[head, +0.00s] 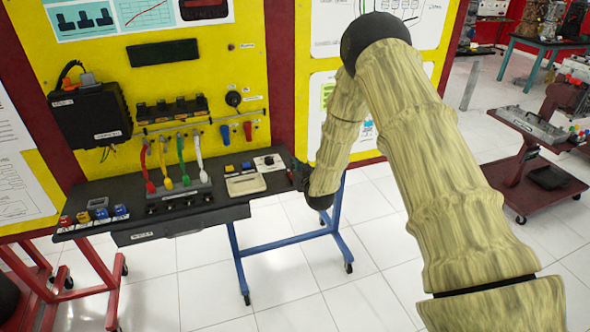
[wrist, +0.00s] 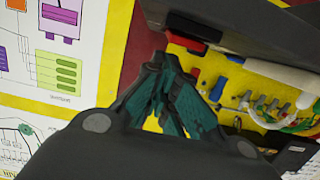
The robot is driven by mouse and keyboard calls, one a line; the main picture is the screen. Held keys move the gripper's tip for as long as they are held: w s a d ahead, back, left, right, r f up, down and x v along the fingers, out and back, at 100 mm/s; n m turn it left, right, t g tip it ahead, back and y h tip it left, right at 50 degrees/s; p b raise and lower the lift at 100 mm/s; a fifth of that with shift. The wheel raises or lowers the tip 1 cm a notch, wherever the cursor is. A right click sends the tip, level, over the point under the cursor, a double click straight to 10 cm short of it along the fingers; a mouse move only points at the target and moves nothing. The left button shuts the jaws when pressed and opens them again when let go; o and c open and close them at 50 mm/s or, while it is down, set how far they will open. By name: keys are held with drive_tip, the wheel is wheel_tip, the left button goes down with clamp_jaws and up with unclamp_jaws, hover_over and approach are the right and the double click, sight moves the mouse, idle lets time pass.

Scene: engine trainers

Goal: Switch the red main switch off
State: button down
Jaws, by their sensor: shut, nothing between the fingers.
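My gripper (head: 298,174) is at the right end of the dark bench, partly hidden by my arm. In the wrist view its fingers (wrist: 168,66) are together, with nothing between them. A flat red part (wrist: 185,41) with a black part beside it shows just beyond the fingertips, below the dark bench in that picture; it may be the red main switch, but I cannot read its position. In the head view only a trace of red shows beside my gripper, so the switch is not clear there. I cannot tell whether the fingers touch it.
The dark bench (head: 100,190) carries a white box with a black knob (head: 268,162), several coloured leads and small coloured blocks. Tiled floor (head: 375,240) is open to the right.

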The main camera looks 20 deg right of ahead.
drive_tip(key=shift+w+a+r, duration=0.1)
drive_tip(key=shift+w+r, duration=0.1)
drive_tip(key=shift+r, duration=0.95)
drive_tip(key=shift+s+r, duration=0.15)
drive_tip(key=shift+s, duration=0.1)
drive_tip(key=s+r+b, duration=0.3)
drive_tip(key=s, duration=0.6)
drive_tip(key=shift+r, duration=0.35)
drive_tip(key=shift+a, duration=0.1)
drive_tip(key=s+a+f+g, duration=0.3)
drive_tip(key=s+f+g, duration=0.1)
drive_tip(key=s+f, duration=0.8)
drive_tip(key=s+a+f+g, duration=0.3)
drive_tip(key=s+f+g, duration=0.1)
drive_tip(key=s+f, duration=0.75)
drive_tip(key=s+a+f+g, duration=0.1)
drive_tip(key=s+f+g, duration=0.1)
drive_tip(key=s, duration=0.7)
drive_tip(key=s+a+f+g, duration=0.1)
drive_tip(key=s+f+g, duration=0.2)
drive_tip(key=s, duration=0.6)
drive_tip(key=s+a+f+g, duration=0.1)
drive_tip(key=s+f+g, duration=0.1)
drive_tip(key=s+f, duration=0.3)
drive_tip(key=s, duration=0.4)
drive_tip(key=shift+s+a+f+g+y, duration=0.25)
drive_tip(key=shift+s+g+y, duration=0.05)
drive_tip(key=shift+s+g, duration=0.1)
